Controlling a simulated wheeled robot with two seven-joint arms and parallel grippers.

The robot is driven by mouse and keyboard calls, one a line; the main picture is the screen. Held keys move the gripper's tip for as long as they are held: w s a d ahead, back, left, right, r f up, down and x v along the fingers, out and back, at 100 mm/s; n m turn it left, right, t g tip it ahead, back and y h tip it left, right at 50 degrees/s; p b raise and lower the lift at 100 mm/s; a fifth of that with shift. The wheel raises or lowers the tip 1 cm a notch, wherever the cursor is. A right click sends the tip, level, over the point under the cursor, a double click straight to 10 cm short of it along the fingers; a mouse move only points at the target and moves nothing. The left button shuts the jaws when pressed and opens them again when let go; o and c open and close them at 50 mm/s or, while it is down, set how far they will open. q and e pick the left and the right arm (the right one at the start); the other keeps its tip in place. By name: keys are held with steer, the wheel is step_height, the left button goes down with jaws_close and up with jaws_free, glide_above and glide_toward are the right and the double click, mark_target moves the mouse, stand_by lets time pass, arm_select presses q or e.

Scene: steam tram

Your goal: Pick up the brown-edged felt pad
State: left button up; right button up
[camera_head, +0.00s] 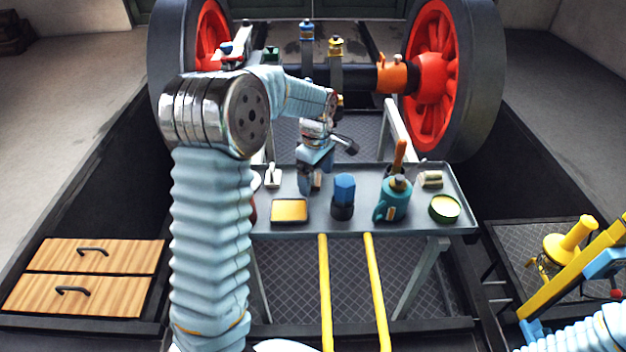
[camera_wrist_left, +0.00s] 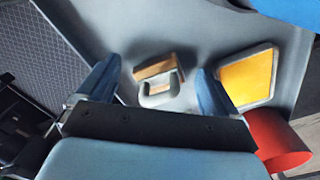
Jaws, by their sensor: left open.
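The brown-edged felt pad (camera_wrist_left: 158,68) lies on the grey table between the fingers in the left wrist view. It has a brown edge and a pale part with a light U-shaped outline. In the head view only a small brown part of it (camera_head: 317,181) shows beside my left gripper (camera_head: 310,180), which hides the rest. My left gripper (camera_wrist_left: 152,88) is open. Its blue fingers stand apart on either side of the pad, with visible gaps. I cannot tell how far above the table the fingertips are. My right gripper does not show clearly.
On the table (camera_head: 330,222) stand a yellow-topped tray (camera_head: 289,211), a dark blue-topped item (camera_head: 344,190), a teal container (camera_head: 392,205), a round green tin (camera_head: 444,208) and a pale block (camera_head: 431,179). A red cylinder (camera_wrist_left: 278,143) is near the tray. Large red wheels (camera_head: 437,75) stand behind.

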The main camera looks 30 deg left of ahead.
arm_select(q)
steer(key=c, duration=1.1)
steer(key=shift+o, duration=0.2)
steer(key=shift+r, duration=0.15)
steer(key=shift+r, duration=0.6)
steer(key=s+d+r+p, duration=0.1)
steer(key=s+d+r, duration=0.7)
steer(key=s+r, duration=0.3)
steer(key=shift+s+d+r+p, duration=0.15)
steer(key=shift+r+p, duration=0.15)
steer(key=shift+r, duration=0.05)
